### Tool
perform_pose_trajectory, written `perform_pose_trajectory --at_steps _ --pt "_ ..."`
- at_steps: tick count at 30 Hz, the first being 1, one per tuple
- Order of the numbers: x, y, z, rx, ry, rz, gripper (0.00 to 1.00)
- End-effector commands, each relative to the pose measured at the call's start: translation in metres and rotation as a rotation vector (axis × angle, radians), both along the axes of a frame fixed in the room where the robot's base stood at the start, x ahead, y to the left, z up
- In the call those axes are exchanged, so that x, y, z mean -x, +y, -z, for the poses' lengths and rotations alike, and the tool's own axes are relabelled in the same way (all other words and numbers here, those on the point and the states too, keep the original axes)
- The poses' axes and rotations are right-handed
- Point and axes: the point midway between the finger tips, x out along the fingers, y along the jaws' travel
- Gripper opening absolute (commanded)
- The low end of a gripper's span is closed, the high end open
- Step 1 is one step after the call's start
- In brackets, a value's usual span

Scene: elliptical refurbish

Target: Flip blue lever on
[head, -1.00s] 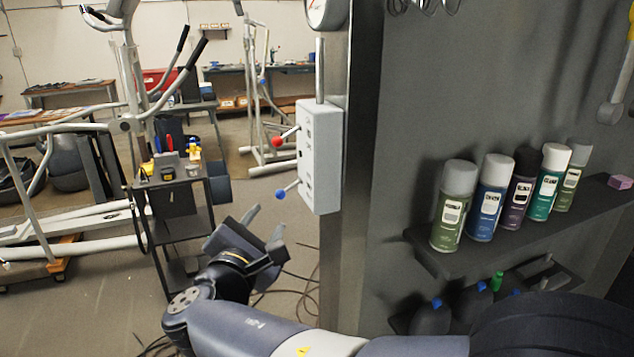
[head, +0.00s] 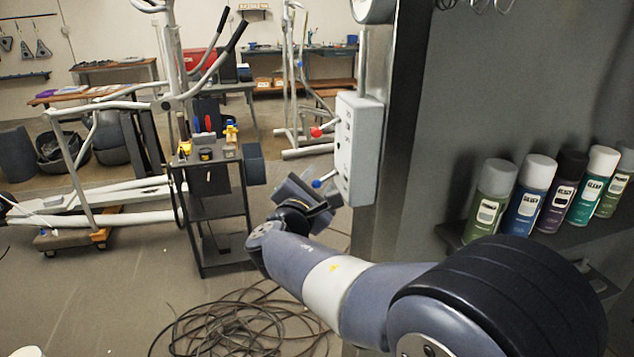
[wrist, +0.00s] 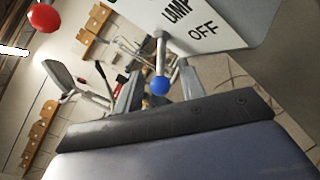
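The blue lever (head: 317,183) is a thin metal stem with a blue ball, angled down and left from the white switch box (head: 359,148). In the wrist view its blue ball (wrist: 159,85) hangs in front of the palm, with the stem running up to the box near the words LAMP and OFF. My gripper (head: 313,193) is open and empty, close to the blue ball in the head view. Contact between them cannot be told. The red lever (head: 316,132) sits higher on the same box and also shows in the wrist view (wrist: 43,18).
The box is mounted on a grey metal post or cabinet edge. Spray cans (head: 532,190) stand on a shelf at right. A dark tool cart (head: 218,207) and an elliptical machine (head: 95,205) stand at left. Cables (head: 250,320) lie on the floor.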

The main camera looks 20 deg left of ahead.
Motion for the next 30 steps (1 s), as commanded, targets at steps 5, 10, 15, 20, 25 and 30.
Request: perform_pose_trajectory --at_steps 5,10,15,20,25,30 --pt "0.0003 0.0001 0.0001 0.000 0.000 0.000 0.32" --pt "0.0005 0.0001 -0.0001 0.000 0.000 0.000 0.18" --pt "0.0005 0.0000 0.0000 0.000 0.000 0.000 0.04" --pt "0.0006 0.0000 0.0000 0.000 0.000 0.000 0.00" --pt "0.0008 0.0002 -0.0012 -0.015 0.008 0.000 0.00" --pt "0.0016 0.0013 -0.0043 -0.069 0.041 0.000 0.00"
